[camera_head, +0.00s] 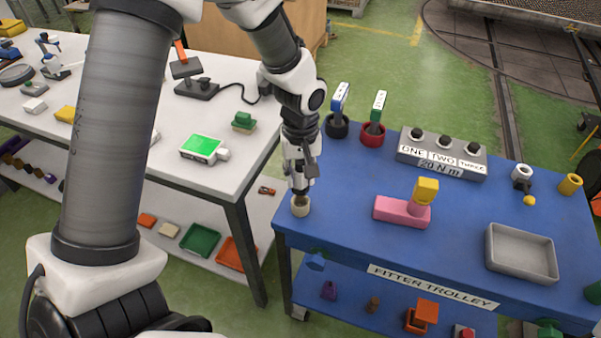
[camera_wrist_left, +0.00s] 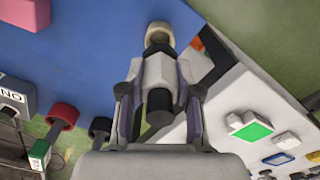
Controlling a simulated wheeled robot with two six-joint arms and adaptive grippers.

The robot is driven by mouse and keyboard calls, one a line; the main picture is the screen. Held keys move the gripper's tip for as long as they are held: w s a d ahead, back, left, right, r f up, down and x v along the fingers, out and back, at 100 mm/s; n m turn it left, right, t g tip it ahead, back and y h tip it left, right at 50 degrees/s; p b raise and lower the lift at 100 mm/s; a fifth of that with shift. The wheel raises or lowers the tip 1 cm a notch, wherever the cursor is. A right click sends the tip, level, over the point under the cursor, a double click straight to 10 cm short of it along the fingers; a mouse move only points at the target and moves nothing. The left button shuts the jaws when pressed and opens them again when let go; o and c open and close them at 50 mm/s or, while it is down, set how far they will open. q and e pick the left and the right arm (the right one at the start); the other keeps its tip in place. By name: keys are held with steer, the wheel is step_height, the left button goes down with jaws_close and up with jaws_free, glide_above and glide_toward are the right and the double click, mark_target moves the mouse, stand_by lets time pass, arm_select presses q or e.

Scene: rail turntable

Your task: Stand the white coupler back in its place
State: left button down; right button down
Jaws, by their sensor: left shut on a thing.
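My left gripper (camera_head: 300,183) points down over the near left corner of the blue trolley (camera_head: 345,222). In the left wrist view my left gripper (camera_wrist_left: 158,84) is shut on the white coupler (camera_wrist_left: 155,70), a white body with dark parts. A cream ring-shaped holder (camera_head: 300,207) stands on the trolley directly below the gripper. The holder also shows in the left wrist view (camera_wrist_left: 161,30), at the far end of the coupler. The dark tip of the coupler overlaps the holder's opening; I cannot tell how deep it sits. My right gripper is out of view.
Red (camera_head: 372,135) and dark (camera_head: 337,126) cups with tools stand behind the gripper. A white workbench (camera_head: 225,178) stands close on the left.

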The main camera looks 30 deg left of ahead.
mark_target(301, 187)
arm_select(q)
steer(key=shift+f+b, duration=1.2)
steer(key=shift+f, duration=0.9)
steer(key=c, duration=0.7)
jaws_free()
step_height(301, 187, up, 12)
